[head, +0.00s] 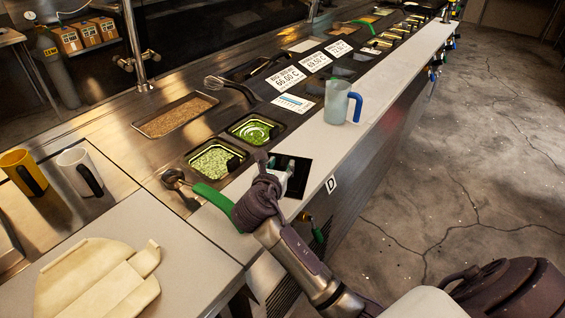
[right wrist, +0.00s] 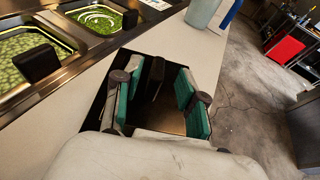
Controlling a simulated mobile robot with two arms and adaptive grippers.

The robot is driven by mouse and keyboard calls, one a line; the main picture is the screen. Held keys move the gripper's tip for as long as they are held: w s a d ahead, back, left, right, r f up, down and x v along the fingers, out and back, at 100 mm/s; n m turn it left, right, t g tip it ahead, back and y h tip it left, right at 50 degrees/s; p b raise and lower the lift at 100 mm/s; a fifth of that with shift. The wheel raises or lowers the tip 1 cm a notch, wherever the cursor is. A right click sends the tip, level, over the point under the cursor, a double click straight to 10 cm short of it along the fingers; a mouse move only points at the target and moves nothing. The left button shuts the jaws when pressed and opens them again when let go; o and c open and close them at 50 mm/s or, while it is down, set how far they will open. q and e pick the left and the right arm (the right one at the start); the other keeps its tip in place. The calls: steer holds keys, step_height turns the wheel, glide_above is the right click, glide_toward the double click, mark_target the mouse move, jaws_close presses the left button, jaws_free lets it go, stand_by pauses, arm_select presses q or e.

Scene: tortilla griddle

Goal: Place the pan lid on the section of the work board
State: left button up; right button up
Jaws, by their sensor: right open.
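The pan lid (head: 299,188) appears to be the flat dark square plate lying on the pale work board (head: 344,143), by the label D. It also shows in the right wrist view (right wrist: 168,120), with a dark upright handle (right wrist: 156,72) near its far side. My right gripper (head: 282,166) is over the plate. In the right wrist view my right gripper (right wrist: 157,84) is open, its green-padded fingers on either side of the handle, with gaps between. Whether the fingertips touch the plate cannot be told. My left gripper is not in view.
A pale jug with a blue handle (head: 337,103) stands farther along the board. Two open pans of green food (head: 214,162) (head: 252,130) lie left of the gripper. A green-handled ladle (head: 212,196) is close to my right wrist. The board's right edge drops to the floor.

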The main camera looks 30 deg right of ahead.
steer(key=v, duration=0.9)
steer(key=shift+s+a+r, duration=0.1)
